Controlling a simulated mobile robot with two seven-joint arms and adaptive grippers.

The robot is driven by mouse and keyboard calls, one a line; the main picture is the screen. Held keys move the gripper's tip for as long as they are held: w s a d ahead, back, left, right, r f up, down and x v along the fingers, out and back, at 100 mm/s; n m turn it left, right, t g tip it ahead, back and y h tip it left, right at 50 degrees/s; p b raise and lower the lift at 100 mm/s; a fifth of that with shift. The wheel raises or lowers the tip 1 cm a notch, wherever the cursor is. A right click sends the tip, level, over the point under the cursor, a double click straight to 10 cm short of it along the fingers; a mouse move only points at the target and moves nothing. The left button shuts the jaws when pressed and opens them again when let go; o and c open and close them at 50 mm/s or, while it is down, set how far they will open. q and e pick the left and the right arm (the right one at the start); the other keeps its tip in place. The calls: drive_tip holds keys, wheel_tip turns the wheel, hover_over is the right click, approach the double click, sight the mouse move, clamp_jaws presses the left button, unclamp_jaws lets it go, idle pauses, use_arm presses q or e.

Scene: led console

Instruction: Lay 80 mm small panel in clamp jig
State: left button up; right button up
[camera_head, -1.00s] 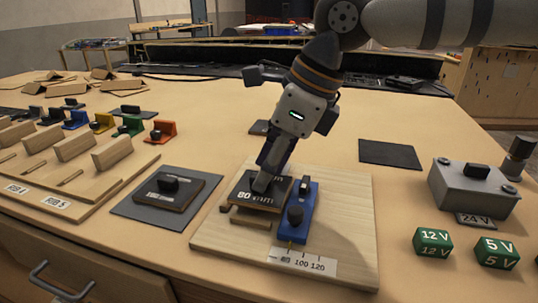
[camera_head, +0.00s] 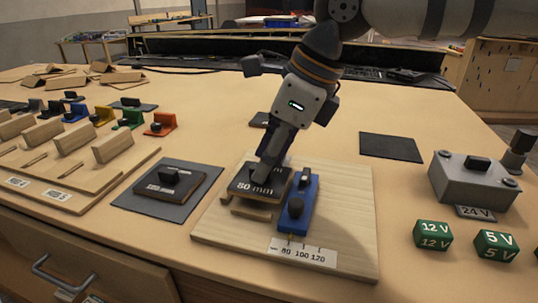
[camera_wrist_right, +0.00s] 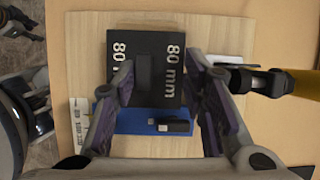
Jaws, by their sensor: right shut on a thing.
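The 80 mm small panel (camera_head: 259,185) is a dark square plate with white "80 mm" lettering and a black knob. It lies over the clamp jig (camera_head: 345,200), a pale wooden board with a blue clamp (camera_head: 298,205) and a scale label. My right gripper (camera_head: 266,172) is above the panel, shut on its knob. In the right wrist view, the panel (camera_wrist_right: 172,90) sits between the fingers, beside the blue clamp (camera_wrist_right: 150,121). The panel looks level, at or just above a wooden strip; I cannot tell whether it touches. My left gripper is not in view.
Another dark panel with a knob (camera_head: 168,181) lies on a grey mat left of the jig. An empty dark mat (camera_head: 390,148), a grey 24 V box (camera_head: 470,182) and green 12 V (camera_head: 433,236) and 5 V (camera_head: 495,245) blocks are to the right. Wooden racks (camera_head: 70,175) stand left.

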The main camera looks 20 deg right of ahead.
drive_tip(key=shift+f, duration=1.1)
idle(0.8)
drive_tip(key=o, duration=1.2)
drive_tip(key=v, duration=1.2)
